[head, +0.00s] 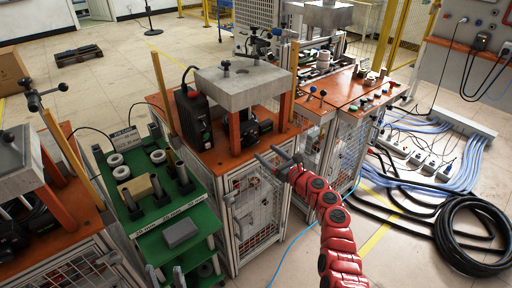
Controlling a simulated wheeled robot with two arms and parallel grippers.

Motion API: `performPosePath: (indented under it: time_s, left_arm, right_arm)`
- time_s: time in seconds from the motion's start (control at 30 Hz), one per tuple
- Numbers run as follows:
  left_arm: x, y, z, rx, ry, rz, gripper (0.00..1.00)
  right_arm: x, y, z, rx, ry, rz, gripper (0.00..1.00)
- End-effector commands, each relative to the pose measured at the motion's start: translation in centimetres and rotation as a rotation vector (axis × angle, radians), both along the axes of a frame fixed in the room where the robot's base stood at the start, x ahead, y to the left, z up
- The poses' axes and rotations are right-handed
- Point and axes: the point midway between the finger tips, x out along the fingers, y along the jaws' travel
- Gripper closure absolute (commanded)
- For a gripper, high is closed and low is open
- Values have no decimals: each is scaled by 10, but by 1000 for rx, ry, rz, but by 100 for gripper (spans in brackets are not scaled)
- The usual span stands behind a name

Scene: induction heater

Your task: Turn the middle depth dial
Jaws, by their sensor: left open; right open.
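The middle machine has a thick grey block (243,84) on orange posts above an orange top. A small dark knob (226,67) stands on the block; I cannot tell for sure whether it is the middle depth dial. My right gripper (275,160) is open and empty, in front of the machine's right front corner and below the block, apart from the knob. My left gripper (164,273) shows only its grey fingertips at the bottom edge, apart and empty, near the green cart.
A green cart (205,222) with rings, cylinders and blocks stands left of the middle machine. A similar machine (18,160) is at the left edge. An orange bench (350,92) with buttons stands behind right. Black hoses (470,240) and blue cables cover the right floor.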

Motion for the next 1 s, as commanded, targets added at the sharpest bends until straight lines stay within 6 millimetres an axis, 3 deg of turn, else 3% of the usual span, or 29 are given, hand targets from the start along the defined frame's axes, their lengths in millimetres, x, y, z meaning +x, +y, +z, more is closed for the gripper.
performPosePath:
  time_s: [0.2, 0.4, 0.87, 1.0]
  left_arm:
    - [0, 0, -20, 0, 0, 0, 50]
    - [0, 0, -34, 0, 0, 0, 50]
    - [0, 0, -38, 0, 0, 0, 50]
    - [0, 0, -38, 0, 0, 0, 50]
  right_arm:
    - [30, 23, -2, -2, -1, 3, 23]
    - [47, 37, -3, -1, -1, 6, 23]
    - [55, 41, 1, -1, -2, 0, 23]
    - [55, 41, 1, 0, -1, 0, 44]
